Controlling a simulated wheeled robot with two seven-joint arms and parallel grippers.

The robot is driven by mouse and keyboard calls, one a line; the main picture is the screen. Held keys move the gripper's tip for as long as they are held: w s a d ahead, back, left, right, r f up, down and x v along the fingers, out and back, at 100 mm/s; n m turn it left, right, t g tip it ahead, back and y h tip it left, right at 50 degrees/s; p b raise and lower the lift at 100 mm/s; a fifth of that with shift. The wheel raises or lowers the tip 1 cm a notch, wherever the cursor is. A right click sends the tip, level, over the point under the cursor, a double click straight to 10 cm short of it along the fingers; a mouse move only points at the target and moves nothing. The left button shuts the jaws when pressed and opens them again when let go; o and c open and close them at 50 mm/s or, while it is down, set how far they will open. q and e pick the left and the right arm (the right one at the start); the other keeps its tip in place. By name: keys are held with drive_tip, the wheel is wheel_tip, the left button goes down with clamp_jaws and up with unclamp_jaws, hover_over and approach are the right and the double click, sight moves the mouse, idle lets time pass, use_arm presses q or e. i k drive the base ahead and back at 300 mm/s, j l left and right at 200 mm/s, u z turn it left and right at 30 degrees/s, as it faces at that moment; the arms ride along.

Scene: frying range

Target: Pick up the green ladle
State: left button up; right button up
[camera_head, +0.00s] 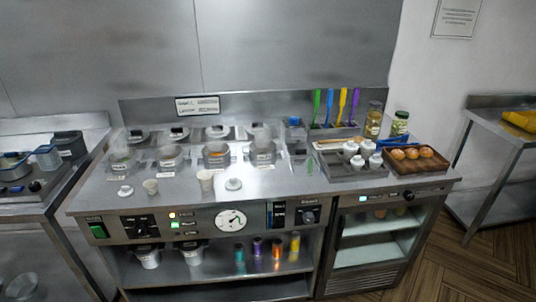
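The green ladle (317,104) stands upright at the back right of the steel counter. It is the leftmost in a row of coloured handles, with a blue one (329,106), a yellow one (342,102) and a purple one (354,104) to its right. Only its upper handle shows; its lower end is hidden in the holder (335,131). Neither of my grippers is in view.
Jars (373,120) stand right of the holder. A tray of white bottles (345,172) and a wooden tray of buns (414,167) lie in front. Clear containers (216,155) line the counter's left. White cups (205,180) stand near the front edge.

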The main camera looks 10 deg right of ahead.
sight(317, 92)
drive_tip(key=i+l+u, duration=0.2)
drive_tip(key=i, duration=0.3)
drive_tip(key=i+l+u, duration=0.2)
drive_tip(key=i+l, duration=0.15)
drive_tip(key=i, duration=0.1)
